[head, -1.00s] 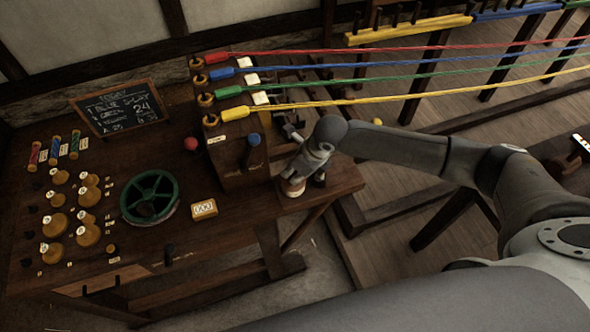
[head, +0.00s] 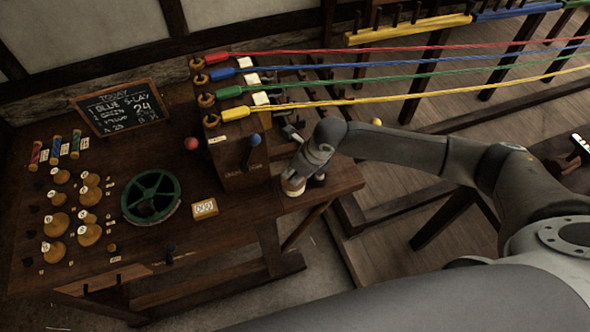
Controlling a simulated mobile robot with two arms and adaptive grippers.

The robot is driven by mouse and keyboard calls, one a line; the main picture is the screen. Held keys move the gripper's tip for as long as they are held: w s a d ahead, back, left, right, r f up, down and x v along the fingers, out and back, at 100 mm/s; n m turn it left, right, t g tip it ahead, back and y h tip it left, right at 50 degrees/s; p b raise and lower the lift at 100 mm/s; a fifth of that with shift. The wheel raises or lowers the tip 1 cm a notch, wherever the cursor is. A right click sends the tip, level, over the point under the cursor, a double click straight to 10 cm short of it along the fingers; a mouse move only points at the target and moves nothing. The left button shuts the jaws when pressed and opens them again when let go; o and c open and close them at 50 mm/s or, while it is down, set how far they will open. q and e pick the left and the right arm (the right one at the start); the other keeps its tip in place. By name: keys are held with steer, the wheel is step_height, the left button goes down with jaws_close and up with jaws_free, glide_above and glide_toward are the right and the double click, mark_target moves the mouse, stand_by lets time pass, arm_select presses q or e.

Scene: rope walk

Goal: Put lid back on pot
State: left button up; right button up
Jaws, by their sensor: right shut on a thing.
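The small round pot (head: 293,188), pale and wooden-looking, stands near the right end of the dark bench, close to its front edge. My right gripper (head: 297,177) comes down over it from the right, fingers pointing down. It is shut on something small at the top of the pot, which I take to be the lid. The fingers hide most of the lid, so I cannot tell whether it sits flush on the pot. A small dark thing shows just right of the fingers. My left gripper is not in view.
A wooden block with a blue-knobbed lever (head: 254,141) stands left of the gripper. Four-coloured ropes stretch to the right behind the arm.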

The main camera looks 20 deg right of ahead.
steer(key=o, duration=0.9)
steer(key=shift+o, duration=0.5)
steer(key=o, duration=0.4)
steer(key=shift+r+p, duration=3.25)
steer(key=shift+r, duration=0.3)
steer(key=shift+c, duration=0.3)
jaws_close()
